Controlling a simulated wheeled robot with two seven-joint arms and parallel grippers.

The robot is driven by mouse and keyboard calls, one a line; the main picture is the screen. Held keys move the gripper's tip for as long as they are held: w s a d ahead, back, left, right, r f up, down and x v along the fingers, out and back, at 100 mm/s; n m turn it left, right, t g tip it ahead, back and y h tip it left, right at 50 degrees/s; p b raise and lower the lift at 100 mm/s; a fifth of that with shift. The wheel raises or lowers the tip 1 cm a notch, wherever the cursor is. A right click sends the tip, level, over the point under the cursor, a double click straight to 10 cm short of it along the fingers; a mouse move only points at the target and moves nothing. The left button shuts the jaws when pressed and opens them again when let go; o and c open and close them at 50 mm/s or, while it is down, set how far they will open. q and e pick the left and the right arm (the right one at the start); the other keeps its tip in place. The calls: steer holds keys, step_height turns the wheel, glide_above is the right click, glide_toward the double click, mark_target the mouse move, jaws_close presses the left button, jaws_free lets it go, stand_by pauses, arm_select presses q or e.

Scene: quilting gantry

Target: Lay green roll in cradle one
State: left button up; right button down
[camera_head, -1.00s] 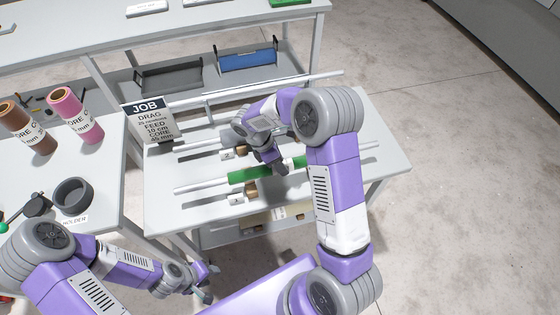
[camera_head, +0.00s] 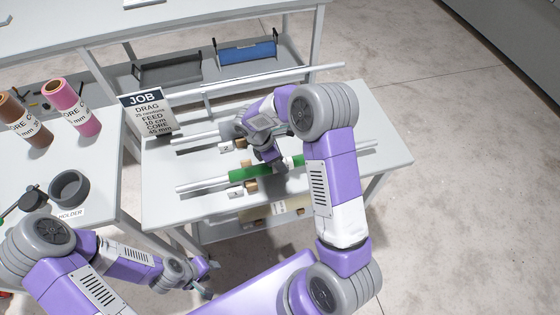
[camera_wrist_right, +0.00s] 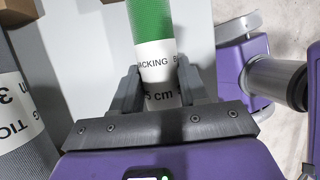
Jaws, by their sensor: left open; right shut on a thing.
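My right gripper (camera_head: 278,166) is shut on the roll. In the right wrist view the roll (camera_wrist_right: 160,22) has a white printed label between the two fingers (camera_wrist_right: 165,92). The front cradle (camera_head: 251,186), with brown blocks and a small white tag (camera_head: 235,194), is directly under the roll; its number is too small to read. I cannot tell whether the roll rests on the blocks. My left gripper (camera_head: 207,278) is open and empty at the lower left, away from the roll.
A second cradle's tag (camera_head: 226,148) and another roll are behind, partly hidden by my right arm. A JOB sign (camera_head: 146,115) stands at the table's back left. Pink (camera_head: 70,105) and brown (camera_head: 24,120) rolls and a dark ring (camera_head: 69,188) are on the left table.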

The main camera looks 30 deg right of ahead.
steer(key=c, duration=0.5)
jaws_free()
steer(key=p+v, duration=0.2)
steer(key=v, duration=0.5)
steer(key=shift+w+a+r+p, duration=0.1)
steer(key=shift+r+p, duration=0.25)
steer(key=shift+p, duration=0.05)
steer(key=shift+f, duration=0.1)
